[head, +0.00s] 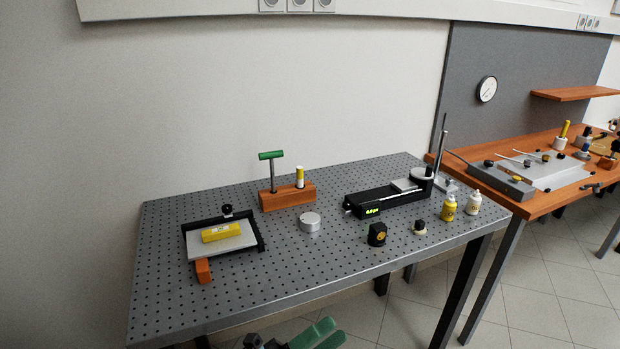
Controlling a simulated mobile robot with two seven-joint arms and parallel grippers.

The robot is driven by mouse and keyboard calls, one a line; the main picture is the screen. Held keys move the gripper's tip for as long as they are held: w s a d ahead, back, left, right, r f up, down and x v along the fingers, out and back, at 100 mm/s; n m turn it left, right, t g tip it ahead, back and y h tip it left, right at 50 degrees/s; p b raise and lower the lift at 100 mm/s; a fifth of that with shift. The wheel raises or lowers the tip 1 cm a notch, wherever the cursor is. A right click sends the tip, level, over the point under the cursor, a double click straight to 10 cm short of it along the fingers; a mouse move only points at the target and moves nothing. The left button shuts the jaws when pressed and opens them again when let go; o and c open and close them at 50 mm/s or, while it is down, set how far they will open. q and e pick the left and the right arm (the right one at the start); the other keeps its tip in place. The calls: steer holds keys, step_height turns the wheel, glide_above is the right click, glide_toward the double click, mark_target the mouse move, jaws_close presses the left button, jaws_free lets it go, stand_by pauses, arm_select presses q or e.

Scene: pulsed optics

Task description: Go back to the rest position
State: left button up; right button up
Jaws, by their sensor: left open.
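Most of my left arm is cut off by the frame. My right gripper is not in view.
The table holds a tray (190,250) with a yellow block (222,233), a wooden block (288,197) with a green-handled tool (271,156), a metal cylinder (310,222), a black device (385,199) and small bottles (449,208). A wooden desk (540,203) stands right.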

arm_select(q)
steer(key=s+a+f+n+t+y+p, duration=0.1)
steer(key=s+a+f+n+t+y, duration=0.15)
steer(key=a+f+n+y, duration=0.6)
steer(key=s+a+f+n+t+y, duration=0.2)
steer(key=a+f+n+t+y, duration=0.3)
steer(key=n, duration=0.6)
steer(key=s+a+f+n+g+y, duration=0.1)
steer(key=s+a+f+n+g, duration=0.2)
steer(key=s+f, duration=0.2)
steer(key=s+a+f+n+g+y+p, duration=0.1)
steer(key=s+a+f+n+g+y, duration=0.1)
steer(key=s, duration=0.6)
steer(key=s+a+f+n+g+y, duration=0.2)
steer(key=s+a+f+n+g, duration=0.1)
steer(key=s+f, duration=0.4)
steer(key=shift+a+f+n+g, duration=0.35)
steer(key=shift+a+n, duration=0.15)
steer(key=shift+n, duration=0.45)
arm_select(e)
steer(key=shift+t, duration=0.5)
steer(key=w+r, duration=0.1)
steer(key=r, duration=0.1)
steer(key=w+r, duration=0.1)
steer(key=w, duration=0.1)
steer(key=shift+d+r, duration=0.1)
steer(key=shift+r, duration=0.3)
arm_select(q)
steer(key=shift+w, duration=0.1)
